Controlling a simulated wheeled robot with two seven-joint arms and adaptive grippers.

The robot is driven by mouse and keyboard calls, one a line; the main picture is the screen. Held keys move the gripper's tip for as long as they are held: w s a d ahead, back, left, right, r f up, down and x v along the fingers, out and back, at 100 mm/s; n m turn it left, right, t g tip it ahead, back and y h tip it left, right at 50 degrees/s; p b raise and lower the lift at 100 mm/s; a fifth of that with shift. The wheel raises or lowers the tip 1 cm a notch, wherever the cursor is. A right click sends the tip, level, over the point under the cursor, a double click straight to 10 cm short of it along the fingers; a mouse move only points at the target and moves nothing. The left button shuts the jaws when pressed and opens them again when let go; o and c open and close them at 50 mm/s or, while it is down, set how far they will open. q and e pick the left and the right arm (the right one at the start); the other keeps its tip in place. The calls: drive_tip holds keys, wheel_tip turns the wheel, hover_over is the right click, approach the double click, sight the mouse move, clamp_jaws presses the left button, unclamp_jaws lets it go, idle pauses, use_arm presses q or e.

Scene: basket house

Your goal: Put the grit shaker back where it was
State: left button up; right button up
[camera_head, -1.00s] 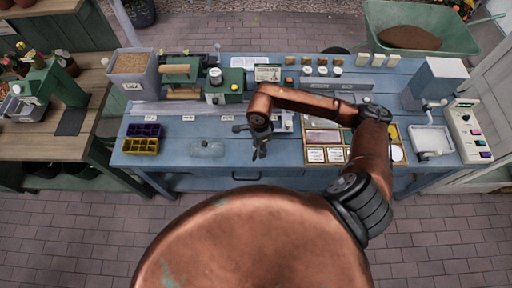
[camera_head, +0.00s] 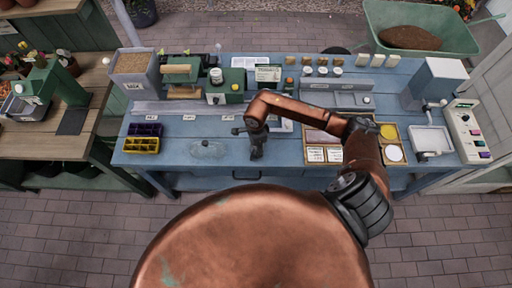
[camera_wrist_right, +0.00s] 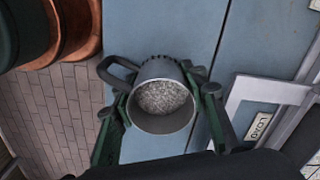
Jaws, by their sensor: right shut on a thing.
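The grit shaker (camera_wrist_right: 163,97) is a dark grey metal cup with a side handle, filled with pale speckled grit. The right wrist view looks down into its mouth. My right gripper (camera_wrist_right: 166,108) has its green fingers closed on both sides of the cup. In the head view the right gripper (camera_head: 257,152) is over the front middle of the blue bench (camera_head: 220,170), and the shaker is hard to make out there. I cannot tell whether its base touches the bench. My left gripper is not in view.
A clear, low object (camera_head: 207,148) lies left of the gripper. A wooden compartment tray (camera_head: 325,163) is to the right, partly under my arm. Bare bench lies between.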

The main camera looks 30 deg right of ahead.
drive_tip(key=o, duration=1.3)
wheel_tip(320, 180, up, 12)
drive_tip(key=shift+r+b, duration=0.1)
drive_tip(key=shift+b, duration=0.3)
